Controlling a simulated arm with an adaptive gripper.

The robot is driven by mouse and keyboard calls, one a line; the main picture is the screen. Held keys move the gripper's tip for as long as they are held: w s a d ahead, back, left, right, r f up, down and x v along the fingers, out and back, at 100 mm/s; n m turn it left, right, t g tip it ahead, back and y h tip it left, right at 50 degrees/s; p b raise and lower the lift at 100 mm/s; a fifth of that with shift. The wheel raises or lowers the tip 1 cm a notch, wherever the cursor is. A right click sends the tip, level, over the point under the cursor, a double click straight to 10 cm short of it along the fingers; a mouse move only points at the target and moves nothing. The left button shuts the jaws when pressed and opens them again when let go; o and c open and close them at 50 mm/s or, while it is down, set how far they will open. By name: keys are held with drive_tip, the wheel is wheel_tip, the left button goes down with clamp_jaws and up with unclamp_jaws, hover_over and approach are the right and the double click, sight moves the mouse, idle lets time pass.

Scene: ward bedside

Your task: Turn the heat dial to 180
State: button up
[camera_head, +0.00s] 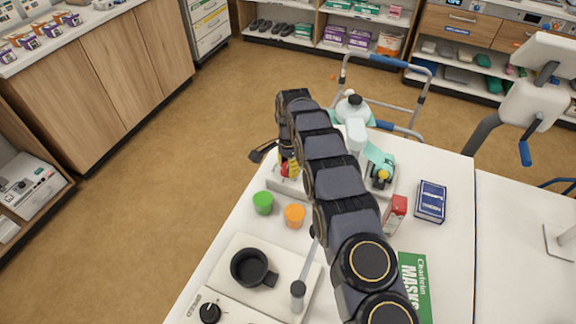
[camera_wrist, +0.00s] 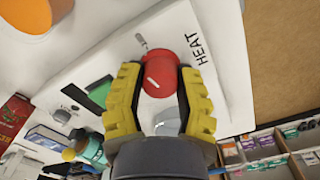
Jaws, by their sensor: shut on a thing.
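The red heat dial (camera_wrist: 176,62) sits on a white panel (camera_wrist: 95,60) beside the printed word HEAT in the wrist view. A pale pointer line shows on the dial's face, and a small grey mark is on the panel near its upper left edge. I cannot read any 180 marking. My gripper (camera_wrist: 158,78) has its two yellow fingers on either side of the dial and is shut on it. In the head view my arm largely hides the dial and gripper; a bit of red and yellow shows past the arm's left side.
Green (camera_head: 263,202) and orange (camera_head: 295,215) cups stand near the dial's panel. A red carton (camera_head: 396,212), blue box (camera_head: 431,201) and green mask box (camera_head: 414,285) lie right of my arm.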

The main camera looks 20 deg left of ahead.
drive_tip(key=shift+m, duration=0.7)
drive_tip(key=o, duration=1.1)
drive_tip(key=shift+r, duration=0.1)
wheel_tip(320, 180, up, 12)
